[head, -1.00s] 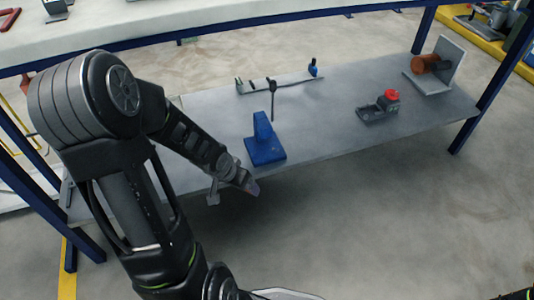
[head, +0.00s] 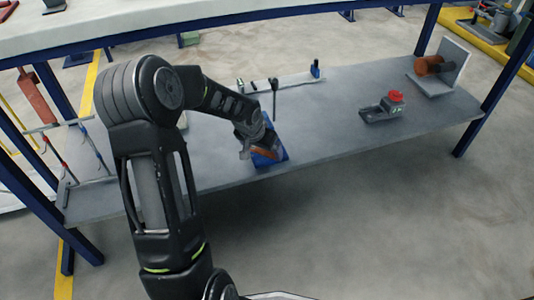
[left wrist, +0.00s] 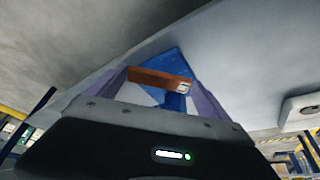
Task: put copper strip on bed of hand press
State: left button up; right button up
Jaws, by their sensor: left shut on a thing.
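The copper strip (left wrist: 152,77) is a flat orange-brown bar with a pale, shiny patch near one end. It lies between the two purple-grey fingers of my left gripper (left wrist: 160,84), which is shut on it. In the head view the strip (head: 265,154) shows as a small orange piece in front of the blue device. This blue device (head: 279,157) looks like the hand press and stands on the lower grey shelf. My left gripper (head: 257,146) is over it and hides much of it. I cannot tell whether the strip touches its bed. My right gripper is not in view.
A thin rack with upright posts (head: 296,80) stands behind the blue device. A grey fixture with a red knob (head: 396,96) and a bracket with a copper cylinder (head: 433,66) stand to the right. A blue leg (head: 490,100) is at right.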

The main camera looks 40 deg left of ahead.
pick_arm(q)
jog(key=w, duration=0.3)
jog(key=shift+w+a, duration=0.15)
jog(key=shift+a, duration=0.1)
notch_tip(320, 180, down, 4)
jog(key=b, duration=0.3)
jog(key=shift+r, duration=0.3)
jog(key=o, duration=1.5)
jog(key=shift+f, duration=0.2)
jog(key=shift+c, duration=0.2)
